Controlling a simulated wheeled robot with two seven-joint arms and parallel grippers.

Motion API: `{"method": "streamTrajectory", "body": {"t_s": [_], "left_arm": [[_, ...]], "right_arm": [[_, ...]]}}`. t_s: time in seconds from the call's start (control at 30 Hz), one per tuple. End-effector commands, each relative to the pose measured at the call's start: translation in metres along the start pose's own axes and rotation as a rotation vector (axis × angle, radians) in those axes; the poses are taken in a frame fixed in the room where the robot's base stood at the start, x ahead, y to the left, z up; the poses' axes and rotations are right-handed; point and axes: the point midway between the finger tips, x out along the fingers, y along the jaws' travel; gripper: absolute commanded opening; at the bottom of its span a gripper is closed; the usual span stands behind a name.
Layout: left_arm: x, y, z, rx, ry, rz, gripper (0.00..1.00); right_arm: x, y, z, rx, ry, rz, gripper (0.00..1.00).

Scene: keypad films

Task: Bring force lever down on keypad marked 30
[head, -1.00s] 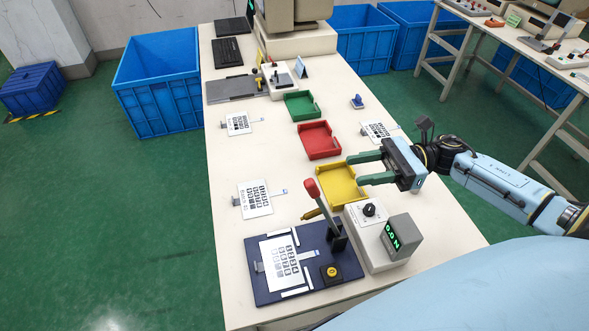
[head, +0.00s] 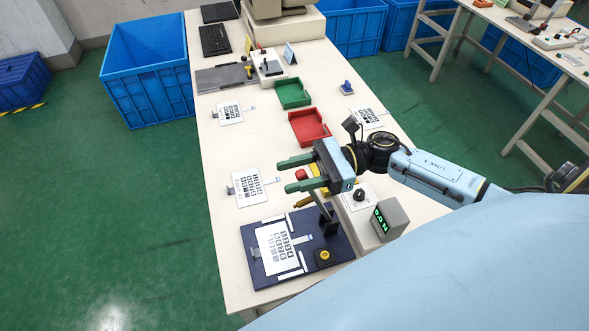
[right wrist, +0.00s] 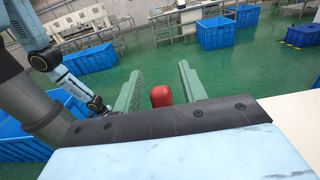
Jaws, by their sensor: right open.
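The press fixture has a dark blue base (head: 262,279) with a white keypad film (head: 278,250) lying on it. Its number is too small to read. The force lever stands up from a black post (head: 327,222), with a red knob (head: 301,174) at its upper end. My right gripper (head: 285,175) is open, with its green fingers around the knob. In the right wrist view the red knob (right wrist: 161,96) sits between the fingers, with gaps on both sides. The force display (head: 383,222) shows green digits that look like zero. My left gripper does not show.
Other keypad films lie at the left (head: 248,187), far left (head: 230,112) and right (head: 368,115). A red tray (head: 309,127) and a green tray (head: 293,93) stand behind the gripper. A yellow button (head: 323,256) sits on the base.

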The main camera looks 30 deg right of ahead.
Motion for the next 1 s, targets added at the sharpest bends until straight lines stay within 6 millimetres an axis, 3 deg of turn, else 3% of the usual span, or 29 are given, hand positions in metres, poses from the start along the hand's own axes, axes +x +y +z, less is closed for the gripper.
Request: {"method": "streamTrajectory", "body": {"t_s": [0.27,0.6,1.0], "left_arm": [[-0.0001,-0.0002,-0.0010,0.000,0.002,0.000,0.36],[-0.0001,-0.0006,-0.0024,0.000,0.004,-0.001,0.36],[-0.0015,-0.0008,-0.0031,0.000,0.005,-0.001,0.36]], "right_arm": [[0.0014,0.0000,-0.0005,0.000,0.000,0.000,0.42],[0.0011,0.0001,-0.0004,0.000,0.000,0.000,0.00],[0.0066,0.0004,-0.0019,-0.002,0.024,0.000,0.00]]}}
